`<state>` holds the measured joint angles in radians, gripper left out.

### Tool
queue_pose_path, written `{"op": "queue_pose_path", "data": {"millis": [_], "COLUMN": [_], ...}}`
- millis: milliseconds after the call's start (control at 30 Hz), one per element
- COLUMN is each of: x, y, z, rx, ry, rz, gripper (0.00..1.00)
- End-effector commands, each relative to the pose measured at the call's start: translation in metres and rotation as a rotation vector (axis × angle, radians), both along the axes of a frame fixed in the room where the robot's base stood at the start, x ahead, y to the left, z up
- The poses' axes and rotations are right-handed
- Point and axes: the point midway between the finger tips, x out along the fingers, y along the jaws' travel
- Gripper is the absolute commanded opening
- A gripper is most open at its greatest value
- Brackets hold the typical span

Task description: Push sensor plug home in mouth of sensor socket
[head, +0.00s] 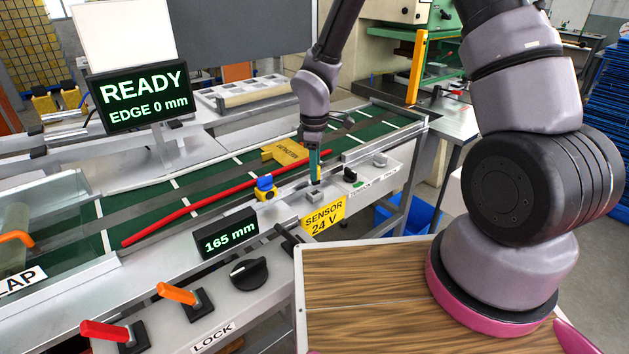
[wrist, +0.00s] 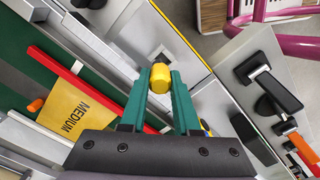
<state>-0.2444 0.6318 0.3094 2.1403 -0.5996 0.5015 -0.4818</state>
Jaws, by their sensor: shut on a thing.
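My gripper (head: 315,172) has teal fingers and points down over the front rail of the conveyor in the head view. In the wrist view my gripper (wrist: 160,85) is shut on the yellow sensor plug (wrist: 160,77), whose rounded body sits between the fingertips. The sensor socket (head: 313,195) is a small grey block on the rail, just below the fingertips and behind the yellow SENSOR 24 V sign (head: 323,217). In the wrist view a dark part shows just past the plug, which hides much of it. I cannot tell whether the plug is in the mouth.
A blue-and-yellow fitting (head: 265,187) stands left of the socket, and a black knob (head: 350,175) stands right. A red bar (head: 215,203) and a yellow MEDIUM tag (wrist: 75,112) lie behind. The display (head: 137,95) reads READY, EDGE 0 mm.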

Motion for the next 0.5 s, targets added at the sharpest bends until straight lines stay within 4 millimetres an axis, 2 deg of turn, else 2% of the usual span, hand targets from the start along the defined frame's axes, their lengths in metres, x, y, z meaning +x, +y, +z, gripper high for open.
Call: {"op": "queue_pose_path", "data": {"millis": [33, 100, 200, 500], "x": [0.001, 0.0, -0.002, -0.003], "y": [0.0, 0.0, 0.001, 0.001], "z": [0.014, 0.028, 0.041, 0.045], "rx": [0.002, 0.005, 0.009, 0.009], "ry": [-0.005, -0.003, 0.002, 0.006], "rz": [-0.069, -0.158, -0.244, -0.275], "gripper": [0.0, 0.0, 0.0, 0.0]}}
